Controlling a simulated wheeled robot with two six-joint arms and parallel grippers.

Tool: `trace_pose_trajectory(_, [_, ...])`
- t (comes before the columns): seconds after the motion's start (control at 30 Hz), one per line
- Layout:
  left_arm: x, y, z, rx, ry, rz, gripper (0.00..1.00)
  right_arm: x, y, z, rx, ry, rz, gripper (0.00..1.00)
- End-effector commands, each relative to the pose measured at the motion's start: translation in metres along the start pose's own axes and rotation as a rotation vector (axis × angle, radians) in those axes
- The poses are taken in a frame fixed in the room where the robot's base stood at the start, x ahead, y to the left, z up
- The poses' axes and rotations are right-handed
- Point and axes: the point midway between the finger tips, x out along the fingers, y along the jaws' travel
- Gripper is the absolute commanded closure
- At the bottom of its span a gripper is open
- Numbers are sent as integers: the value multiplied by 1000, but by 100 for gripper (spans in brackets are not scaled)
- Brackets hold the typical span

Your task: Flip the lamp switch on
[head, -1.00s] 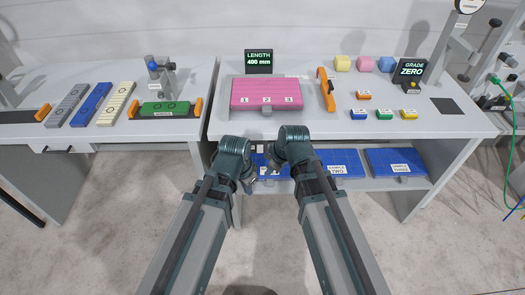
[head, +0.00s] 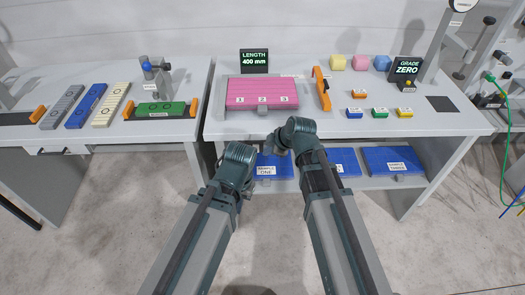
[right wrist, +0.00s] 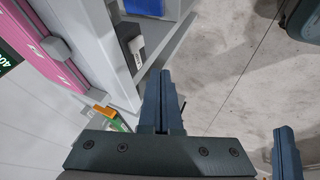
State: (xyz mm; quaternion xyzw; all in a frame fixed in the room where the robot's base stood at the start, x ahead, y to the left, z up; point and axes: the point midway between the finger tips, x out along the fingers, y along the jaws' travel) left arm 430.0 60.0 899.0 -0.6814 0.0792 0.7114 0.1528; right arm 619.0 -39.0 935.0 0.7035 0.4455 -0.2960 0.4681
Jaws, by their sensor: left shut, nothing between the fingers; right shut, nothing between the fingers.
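I cannot make out a lamp or a lamp switch in either view. My left gripper (head: 246,188) is low in front of the bench, mostly hidden behind its own wrist, shut and empty. My right gripper (head: 276,144) is at the bench's front edge in the head view, partly hidden by its arm. In the right wrist view my right gripper (right wrist: 160,76) has its two dark fingers together, holding nothing, beside the grey bench frame. Neither gripper is seen touching anything.
The bench (head: 350,125) carries a pink block (head: 262,90), an orange handle (head: 322,88), a length display (head: 254,61) and a grade display (head: 406,69). Blue sample trays (head: 392,160) lie on the lower shelf. A second bench (head: 180,80) stands left. The floor in front is clear.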

Motion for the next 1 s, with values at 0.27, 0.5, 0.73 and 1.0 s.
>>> trace_pose_trajectory(0.27, [26,2,-2,1,1,0,100,30,-1,2,0,0,-1,100])
trace_pose_trajectory(0.5, [59,6,-4,1,1,0,100,70,-2,2,0,0,-1,100])
trace_pose_trajectory(0.73, [91,9,-6,1,1,0,100,108,-2,2,-1,0,-1,100])
trace_pose_trajectory(1.0, [89,9,-5,1,1,0,100,121,32,3,1,1,1,100])
